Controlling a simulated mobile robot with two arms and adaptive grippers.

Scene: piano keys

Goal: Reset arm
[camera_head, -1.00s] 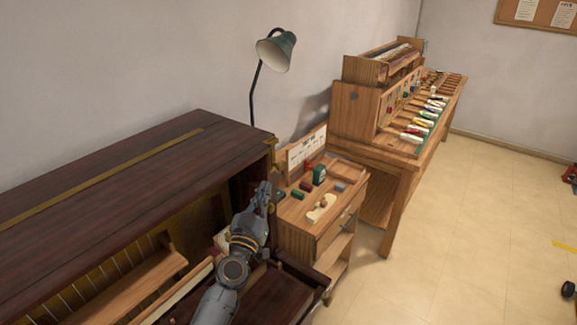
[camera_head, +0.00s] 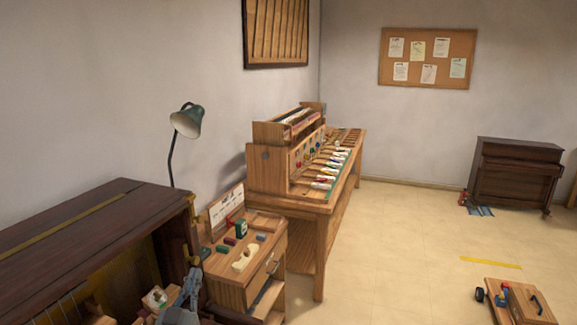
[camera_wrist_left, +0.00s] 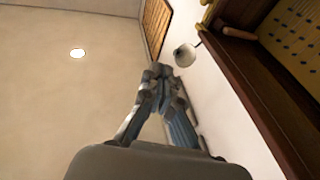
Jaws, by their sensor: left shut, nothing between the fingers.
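My right gripper is not in view.
A small wooden cart (camera_head: 232,282) with small tools stands beside the piano. A green lamp (camera_head: 187,121) is behind it. A long workbench (camera_head: 320,205) runs along the wall. A low wheeled dolly (camera_head: 525,305) is at lower right. The middle floor is clear.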

